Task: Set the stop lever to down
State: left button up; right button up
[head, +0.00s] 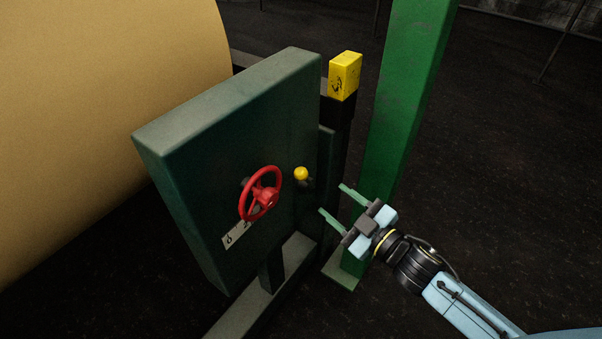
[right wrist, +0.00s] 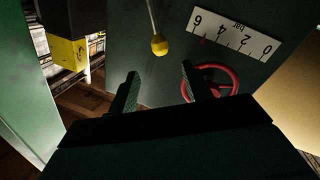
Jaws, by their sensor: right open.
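The stop lever shows as a yellow ball knob (head: 301,173) on the dark green panel (head: 235,150), just right of the red handwheel. In the right wrist view the yellow knob (right wrist: 160,46) sits at the end of a thin rod that runs to the top edge. That view shows the scale's print upside down, so the lever appears to point up. My right gripper (head: 332,199) is open and empty, to the right of and below the knob in the head view. Its fingertips (right wrist: 160,72) lie either side of the knob's line, apart from it. My left gripper is out of view.
A red handwheel (head: 260,193) and a white bar scale (right wrist: 236,33) are beside the lever. A green post (head: 405,90) stands close to my right gripper. A yellow-topped dark post (head: 345,76) is behind the panel. A large tan roll (head: 100,110) fills the left.

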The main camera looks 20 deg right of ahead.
aim_at(306, 178)
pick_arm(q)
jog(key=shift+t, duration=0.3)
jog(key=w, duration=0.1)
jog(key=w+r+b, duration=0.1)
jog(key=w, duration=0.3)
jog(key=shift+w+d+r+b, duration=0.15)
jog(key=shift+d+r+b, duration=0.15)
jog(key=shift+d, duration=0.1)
pick_arm(e)
jog(key=x, duration=1.2)
jog(key=shift+w+a+f, duration=0.1)
jog(key=shift+w, duration=0.05)
jog(key=shift+c, duration=0.4)
grip_shut()
